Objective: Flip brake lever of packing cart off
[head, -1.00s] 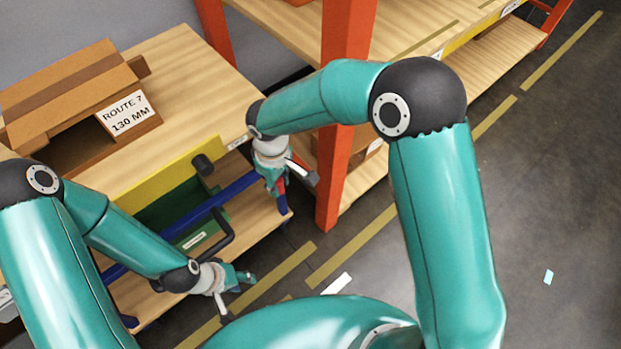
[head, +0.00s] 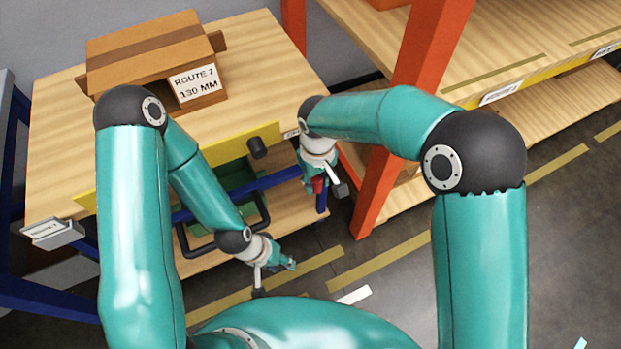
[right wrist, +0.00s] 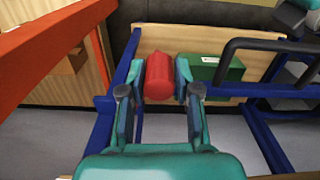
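The packing cart has a wooden top (head: 255,75) and a blue frame (head: 285,177). A red part (right wrist: 158,77), which looks like the brake lever, is at the cart's blue post; in the head view it shows small (head: 318,186). My right gripper (right wrist: 160,75) has its fingers apart, one on each side of the red part. I cannot tell whether they touch it. My left gripper (head: 287,265) is low in front of the cart, near the black handle (head: 262,212), holding nothing visible; its fingers are too small to read.
A cardboard box (head: 150,55) labelled ROUTE 7 130 MM stands on the cart top. A green bin (right wrist: 217,69) sits on the lower shelf. An orange rack post (head: 415,90) stands close beside my right arm. Floor to the right is mostly clear.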

